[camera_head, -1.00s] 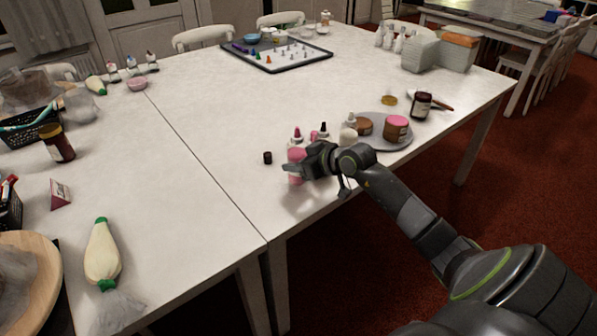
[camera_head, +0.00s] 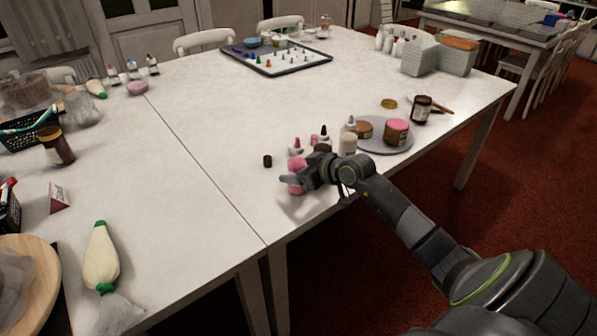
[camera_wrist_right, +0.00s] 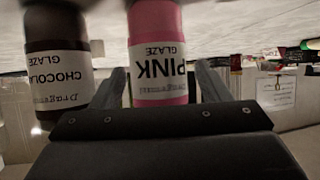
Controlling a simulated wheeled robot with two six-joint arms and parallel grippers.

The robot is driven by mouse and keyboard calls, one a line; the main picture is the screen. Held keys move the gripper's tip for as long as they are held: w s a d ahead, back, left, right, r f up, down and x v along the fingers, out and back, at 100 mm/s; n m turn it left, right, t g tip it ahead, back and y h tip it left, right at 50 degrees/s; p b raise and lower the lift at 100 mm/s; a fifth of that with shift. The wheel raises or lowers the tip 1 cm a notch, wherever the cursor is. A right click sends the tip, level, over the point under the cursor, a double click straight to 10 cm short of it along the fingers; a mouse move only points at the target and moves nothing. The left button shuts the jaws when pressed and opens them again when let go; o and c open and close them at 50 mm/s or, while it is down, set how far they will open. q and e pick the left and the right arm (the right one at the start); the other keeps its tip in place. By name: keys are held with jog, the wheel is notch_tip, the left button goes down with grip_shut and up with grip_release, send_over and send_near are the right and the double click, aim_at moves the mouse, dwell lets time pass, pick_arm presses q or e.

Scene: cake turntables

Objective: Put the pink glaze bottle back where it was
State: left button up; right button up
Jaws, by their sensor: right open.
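The pink glaze bottle (camera_head: 297,164) stands upright on the table near the front edge, partly covered by my gripper in the head view. In the right wrist view the bottle (camera_wrist_right: 157,55) is between the two fingers, its PINK GLAZE label upside down. My right gripper (camera_head: 291,181) is open around the bottle. In the wrist view the fingers (camera_wrist_right: 163,88) stand to either side of it, with small gaps. A chocolate glaze bottle (camera_wrist_right: 58,75) is close beside it, outside the fingers. My left gripper is not in view.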

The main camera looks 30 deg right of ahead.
jog(key=p+v, duration=0.7)
jog(key=v, duration=0.5)
jog(key=shift+w, duration=0.1)
